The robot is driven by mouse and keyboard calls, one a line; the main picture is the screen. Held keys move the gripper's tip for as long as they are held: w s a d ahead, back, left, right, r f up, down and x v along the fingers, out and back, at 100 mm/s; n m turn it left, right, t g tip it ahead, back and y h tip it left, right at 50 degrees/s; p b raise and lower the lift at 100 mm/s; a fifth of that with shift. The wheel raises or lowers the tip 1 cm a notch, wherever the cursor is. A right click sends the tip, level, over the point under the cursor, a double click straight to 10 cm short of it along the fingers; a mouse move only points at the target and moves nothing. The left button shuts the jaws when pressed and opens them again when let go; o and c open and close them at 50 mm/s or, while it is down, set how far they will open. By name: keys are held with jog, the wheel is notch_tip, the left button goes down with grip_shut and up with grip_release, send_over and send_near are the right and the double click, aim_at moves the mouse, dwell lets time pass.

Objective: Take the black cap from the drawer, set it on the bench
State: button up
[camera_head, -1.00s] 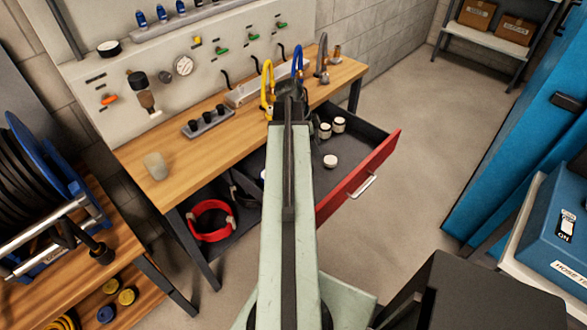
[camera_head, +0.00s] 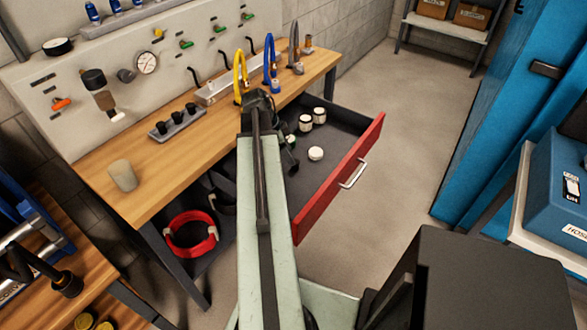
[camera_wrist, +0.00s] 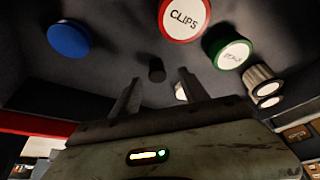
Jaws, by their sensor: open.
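The black cap (camera_wrist: 156,70) is a small dark cylinder in the wrist view, on the dark floor of the drawer. It lies beyond and roughly between the two fingertips of my gripper (camera_wrist: 158,86), which is open and empty. The open drawer (camera_head: 337,185) has a red front and stands out from under the bench (camera_head: 168,165). In the head view my arm covers part of the drawer, and I cannot make out the cap there.
The drawer also holds a blue lid (camera_wrist: 68,39), a red-rimmed CLIPS jar (camera_wrist: 184,18), a green-rimmed jar (camera_wrist: 229,51) and a clear jar (camera_wrist: 264,80). On the bench are a pale cylinder (camera_head: 123,175) and a grey rack (camera_head: 173,125). Bare wood lies between them.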

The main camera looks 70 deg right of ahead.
jog(key=b+x, duration=0.4)
jog(key=x, duration=0.1)
jog(key=shift+s+a+f+b, duration=0.15)
jog(key=shift+a+f+b, duration=0.1)
jog(key=shift+b, duration=0.15)
jog(key=shift+r, duration=0.2)
grip_shut()
jog(key=shift+r+p, duration=0.15)
jog(key=shift+p, duration=0.15)
